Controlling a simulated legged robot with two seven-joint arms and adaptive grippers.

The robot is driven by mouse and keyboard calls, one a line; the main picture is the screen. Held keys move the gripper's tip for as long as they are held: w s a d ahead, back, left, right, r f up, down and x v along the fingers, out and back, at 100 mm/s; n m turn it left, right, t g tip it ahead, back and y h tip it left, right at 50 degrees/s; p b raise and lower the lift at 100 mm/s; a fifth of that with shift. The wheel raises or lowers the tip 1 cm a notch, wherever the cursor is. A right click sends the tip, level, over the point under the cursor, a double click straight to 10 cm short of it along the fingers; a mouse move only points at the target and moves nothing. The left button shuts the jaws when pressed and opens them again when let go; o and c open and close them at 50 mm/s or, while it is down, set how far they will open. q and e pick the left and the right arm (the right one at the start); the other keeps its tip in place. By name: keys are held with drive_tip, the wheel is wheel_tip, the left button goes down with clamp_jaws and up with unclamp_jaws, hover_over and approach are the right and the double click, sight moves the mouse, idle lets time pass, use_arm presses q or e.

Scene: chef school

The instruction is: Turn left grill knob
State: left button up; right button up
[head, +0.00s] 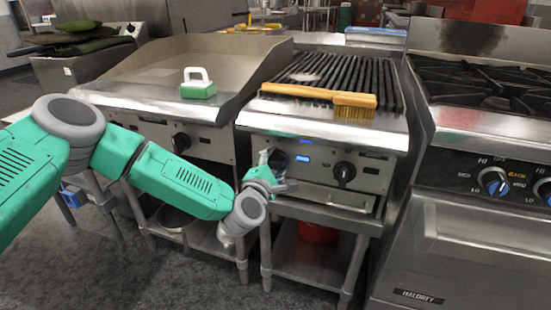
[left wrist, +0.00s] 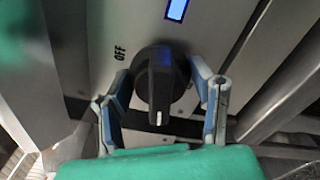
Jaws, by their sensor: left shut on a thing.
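The grill's left knob (head: 279,160) is on the front panel under the grate, mostly hidden by my left gripper (head: 272,170) in the head view. In the left wrist view the black knob (left wrist: 160,82) shows clearly, with its white mark pointing down in the picture and an "OFF" label to its left. The fingers of my left gripper (left wrist: 165,105) are on both sides of the knob and hold it. The grill's right knob (head: 344,172) is free. My right gripper is not in view.
A wooden-handled brush (head: 354,105) lies on the front of the grill grate (head: 330,75). A griddle (head: 190,62) with a green-and-white scrubber (head: 197,84) stands to the left. A stove (head: 480,110) stands to the right. A blue light (head: 302,158) is lit beside the left knob.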

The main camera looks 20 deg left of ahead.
use_arm(q)
drive_tip(key=m+p, duration=0.1)
drive_tip(key=m, duration=0.2)
drive_tip(key=m+p, duration=0.1)
drive_tip(key=m, duration=0.2)
drive_tip(key=shift+s+d+f+m+p, duration=0.1)
drive_tip(key=shift+s+f+m+p, duration=0.05)
drive_tip(key=shift+m+p, duration=0.25)
drive_tip(key=m+p, duration=0.2)
drive_tip(key=m, duration=0.4)
drive_tip(key=shift+f, duration=0.15)
drive_tip(key=m+p, duration=0.1)
drive_tip(key=m, duration=0.2)
drive_tip(key=shift+s+f+m+p, duration=0.1)
drive_tip(key=shift+m+p, duration=0.25)
drive_tip(key=shift+m, duration=0.05)
drive_tip(key=shift+f+m+p, duration=0.1)
drive_tip(key=shift+m+p, duration=0.4)
drive_tip(key=shift+m, duration=1.4)
drive_tip(key=o, duration=0.9)
drive_tip(key=shift+c, duration=0.2)
drive_tip(key=shift+r, duration=0.2)
